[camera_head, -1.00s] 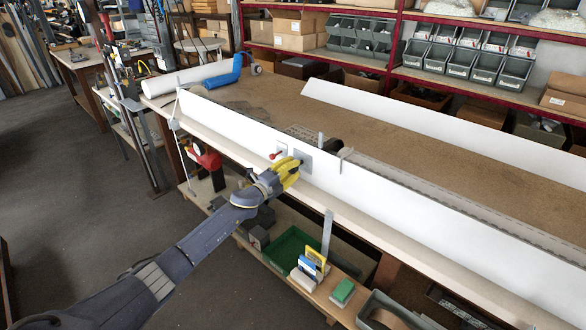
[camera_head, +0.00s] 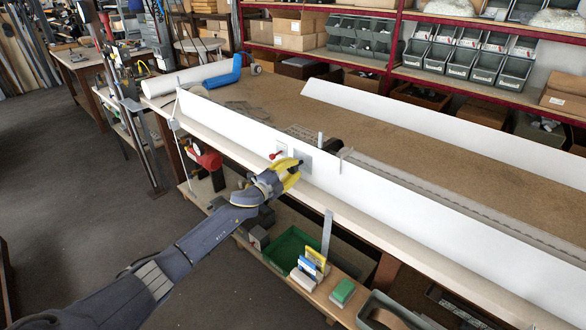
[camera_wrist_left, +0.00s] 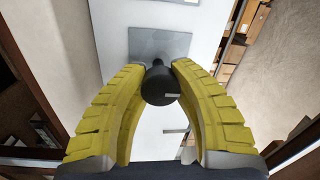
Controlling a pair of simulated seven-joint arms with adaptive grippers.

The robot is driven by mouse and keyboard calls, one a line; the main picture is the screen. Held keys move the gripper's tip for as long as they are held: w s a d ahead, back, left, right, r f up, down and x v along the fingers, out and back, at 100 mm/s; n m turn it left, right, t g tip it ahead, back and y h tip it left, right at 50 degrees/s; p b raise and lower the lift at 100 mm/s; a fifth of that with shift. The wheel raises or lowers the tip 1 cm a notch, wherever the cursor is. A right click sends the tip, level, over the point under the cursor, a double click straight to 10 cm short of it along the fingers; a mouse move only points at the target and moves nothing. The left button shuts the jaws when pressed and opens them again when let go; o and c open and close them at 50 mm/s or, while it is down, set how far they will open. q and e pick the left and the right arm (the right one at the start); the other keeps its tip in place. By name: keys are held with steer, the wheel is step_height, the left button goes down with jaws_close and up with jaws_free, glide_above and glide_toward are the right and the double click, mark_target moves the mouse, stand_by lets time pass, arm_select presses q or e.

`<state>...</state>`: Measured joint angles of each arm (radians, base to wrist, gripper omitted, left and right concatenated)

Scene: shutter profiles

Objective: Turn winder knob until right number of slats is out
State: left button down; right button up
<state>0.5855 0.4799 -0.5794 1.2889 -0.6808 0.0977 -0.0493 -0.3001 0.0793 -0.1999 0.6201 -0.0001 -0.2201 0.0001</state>
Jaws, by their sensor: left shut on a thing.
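The winder knob (camera_wrist_left: 160,84) is black and round with a pale mark on its face. It sits in front of a grey metal plate (camera_wrist_left: 160,45) on a long white panel (camera_head: 235,122). My left gripper (camera_head: 297,166) has yellow fingers. In the left wrist view it is shut on the knob, one finger on each side. In the head view the fingers mostly hide the knob. Grey slats (camera_head: 450,205) lie in a long strip behind the panel to the right; I cannot count them. My right gripper is not in view.
A small red-tipped lever (camera_head: 273,156) stands just left of the gripper. A bracket (camera_head: 343,156) stands on the panel's edge to the right. Below are a green bin (camera_head: 290,250) and small boxes on a shelf. The brown bench top (camera_head: 400,145) behind is largely clear.

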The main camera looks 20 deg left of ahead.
arm_select(q)
steer(key=c, duration=1.5)
jaws_free()
steer(key=shift+w+a+r, duration=0.15)
steer(key=shift+a+r, duration=0.05)
steer(key=shift+r, duration=0.05)
steer(key=o, duration=0.6)
steer(key=shift+d+f, duration=0.1)
steer(key=shift+f, duration=0.1)
steer(key=v, duration=1.2)
